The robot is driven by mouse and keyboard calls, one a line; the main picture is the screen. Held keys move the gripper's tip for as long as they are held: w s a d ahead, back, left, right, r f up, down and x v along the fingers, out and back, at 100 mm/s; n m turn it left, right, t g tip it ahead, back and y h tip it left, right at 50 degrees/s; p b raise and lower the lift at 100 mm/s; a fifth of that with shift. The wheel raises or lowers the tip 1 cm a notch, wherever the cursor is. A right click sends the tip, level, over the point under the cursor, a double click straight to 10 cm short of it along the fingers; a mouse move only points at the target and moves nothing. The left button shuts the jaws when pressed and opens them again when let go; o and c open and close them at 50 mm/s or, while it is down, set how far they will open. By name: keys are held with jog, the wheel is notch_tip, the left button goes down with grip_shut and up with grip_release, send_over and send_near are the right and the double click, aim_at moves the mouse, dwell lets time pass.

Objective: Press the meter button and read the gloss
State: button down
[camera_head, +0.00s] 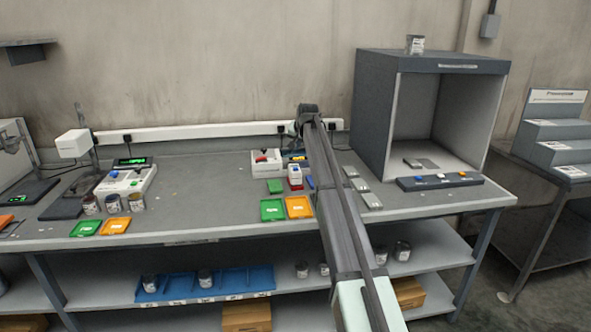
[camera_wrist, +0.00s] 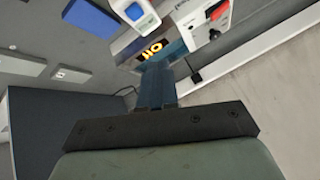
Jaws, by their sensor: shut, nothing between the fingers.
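A small dark box with a glowing orange display (camera_wrist: 151,48) is just beyond my fingertips in the wrist view. Its digits look turned over, and I cannot read them surely. In the head view the display (camera_head: 298,156) shows just left of my arm. My gripper (camera_wrist: 157,68) is shut and empty, close to the display box; contact is unclear.
A white box with a red part (camera_head: 265,160) stands left of the display. Green (camera_head: 272,210) and orange (camera_head: 299,207) trays lie in front. Grey blocks (camera_head: 361,185) lie to the right, before the viewing booth (camera_head: 372,110). The bench middle (camera_head: 205,190) is clear.

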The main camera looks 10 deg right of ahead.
aim_at(297, 169)
jog(key=m, duration=0.1)
jog(key=w+r+m+t, duration=0.1)
jog(key=m, duration=0.1)
jog(key=shift+w+r, duration=0.25)
jog(key=shift+f, duration=0.1)
jog(key=shift+f, duration=4.35)
jog(key=shift+f, duration=0.85)
jog(key=shift+r, duration=0.85)
